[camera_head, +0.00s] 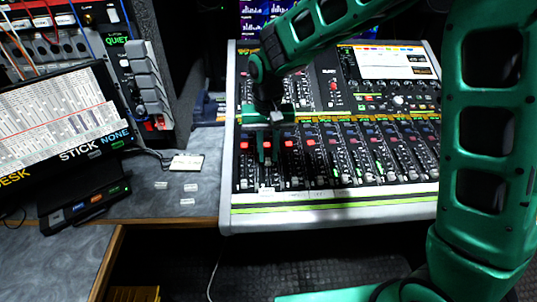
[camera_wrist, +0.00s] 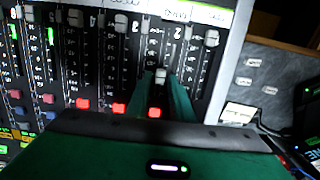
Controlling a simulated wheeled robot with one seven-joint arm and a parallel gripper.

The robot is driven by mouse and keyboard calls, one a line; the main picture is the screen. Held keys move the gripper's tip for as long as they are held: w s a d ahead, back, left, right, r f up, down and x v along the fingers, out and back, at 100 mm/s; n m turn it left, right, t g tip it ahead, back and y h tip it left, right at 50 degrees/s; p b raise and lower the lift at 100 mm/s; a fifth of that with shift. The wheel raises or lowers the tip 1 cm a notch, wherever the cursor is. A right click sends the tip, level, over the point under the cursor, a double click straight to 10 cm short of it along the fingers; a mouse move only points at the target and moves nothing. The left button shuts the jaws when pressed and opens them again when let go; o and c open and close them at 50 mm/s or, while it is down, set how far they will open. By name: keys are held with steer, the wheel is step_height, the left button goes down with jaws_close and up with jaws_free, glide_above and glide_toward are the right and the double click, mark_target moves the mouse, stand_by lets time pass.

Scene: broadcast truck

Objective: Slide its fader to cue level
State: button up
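The mixing console (camera_head: 330,208) carries a row of channel faders, and its left channels lie below my gripper (camera_head: 265,150). In the wrist view my gripper (camera_wrist: 163,85) points at the console, one green finger on each side of a channel strip near the number 2. A grey fader cap (camera_wrist: 160,76) shows between the fingertips. The fingers stand apart, and I cannot tell whether they touch the cap. Neighbouring fader caps (camera_wrist: 211,38) and (camera_wrist: 121,22) sit nearer the console's front edge. In the head view my gripper hides part of the left strips.
Red buttons (camera_wrist: 83,103) line the strips. A monitor with a table of text (camera_head: 60,115) stands left on a grey desk (camera_head: 150,205). Small white labels (camera_head: 187,201) and a white card (camera_head: 187,162) lie on the desk. A screen glows behind the console.

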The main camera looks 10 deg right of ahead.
mark_target(269, 159)
step_height(269, 159, up, 10)
steer(key=shift+f, duration=0.25)
steer(key=shift+d, duration=0.1)
steer(key=s+d+r+m, duration=0.15)
steer(key=s+d, duration=0.25)
steer(key=d, duration=0.8)
steer(key=s+d+r+m, duration=0.15)
steer(key=s+d, duration=0.35)
steer(key=d, duration=0.7)
steer(key=s+d+f+m, duration=0.1)
steer(key=s+d, duration=0.4)
steer(key=s, duration=0.4)
steer(key=s+d+f+m, duration=0.2)
steer(key=s+d, duration=0.4)
steer(key=s, duration=0.4)
steer(key=shift+f, duration=0.3)
